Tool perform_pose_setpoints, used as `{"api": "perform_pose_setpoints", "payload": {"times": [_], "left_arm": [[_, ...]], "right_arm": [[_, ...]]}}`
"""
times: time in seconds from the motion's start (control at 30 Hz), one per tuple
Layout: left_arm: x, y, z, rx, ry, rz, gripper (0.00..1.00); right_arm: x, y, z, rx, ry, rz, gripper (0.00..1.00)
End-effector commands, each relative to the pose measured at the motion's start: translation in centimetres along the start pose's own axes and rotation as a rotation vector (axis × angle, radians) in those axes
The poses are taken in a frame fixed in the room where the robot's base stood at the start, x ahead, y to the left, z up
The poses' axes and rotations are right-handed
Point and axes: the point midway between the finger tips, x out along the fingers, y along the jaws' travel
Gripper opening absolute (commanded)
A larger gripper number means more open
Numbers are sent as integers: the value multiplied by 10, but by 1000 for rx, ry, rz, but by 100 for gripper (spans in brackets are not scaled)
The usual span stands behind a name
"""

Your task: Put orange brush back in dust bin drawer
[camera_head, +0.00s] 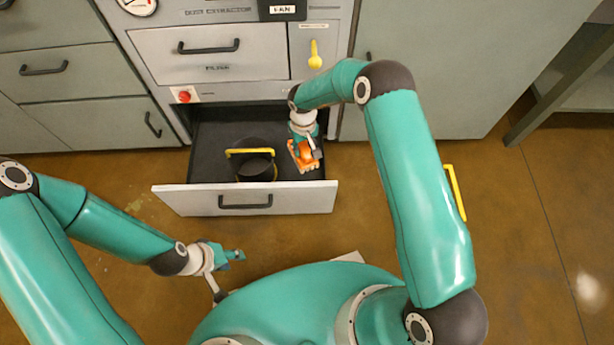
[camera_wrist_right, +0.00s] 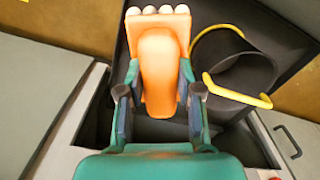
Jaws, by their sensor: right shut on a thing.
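The orange brush (camera_head: 304,155) is held by my right gripper (camera_head: 306,143) over the right part of the open dust bin drawer (camera_head: 170,193). In the right wrist view, the brush (camera_wrist_right: 159,65) sits between the two fingers of the right gripper (camera_wrist_right: 160,100), with its pale bristle end pointing away. The drawer is pulled out from the dust extractor cabinet and has a dark inside. I cannot tell whether the brush touches the drawer floor. My left gripper (camera_head: 228,270) is in front of the drawer near my body, apart from it; its finger opening is unclear.
A black bin (camera_head: 256,168) with a yellow handle stands in the drawer, left of the brush; the bin also shows in the right wrist view (camera_wrist_right: 240,75). A closed filter drawer (camera_head: 215,55) is above. A yellow lever (camera_head: 315,55) and a red button (camera_head: 184,96) are on the cabinet.

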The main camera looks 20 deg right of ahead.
Motion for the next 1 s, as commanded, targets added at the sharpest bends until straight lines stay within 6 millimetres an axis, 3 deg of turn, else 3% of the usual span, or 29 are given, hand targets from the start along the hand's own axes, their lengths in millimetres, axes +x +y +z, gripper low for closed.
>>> {"api": "perform_pose_setpoints", "payload": {"times": [0.03, 0.2, 0.4, 0.73, 1.0], "left_arm": [[5, -2, 0, 0, 0, 0, 40], [16, -6, 0, 0, 0, 0, 40], [28, -10, 0, 0, 0, 0, 40], [34, -12, 0, 0, 0, 0, 40], [45, -16, 0, 0, 0, 0, 40]], "right_arm": [[17, 0, 1, 1, -4, -1, 2], [64, 0, 2, 1, -3, 0, 2], [111, 1, 2, 1, -2, 0, 2], [138, 2, 2, 3, -1, 0, 2], [172, 2, 2, 2, 0, 0, 2]]}}
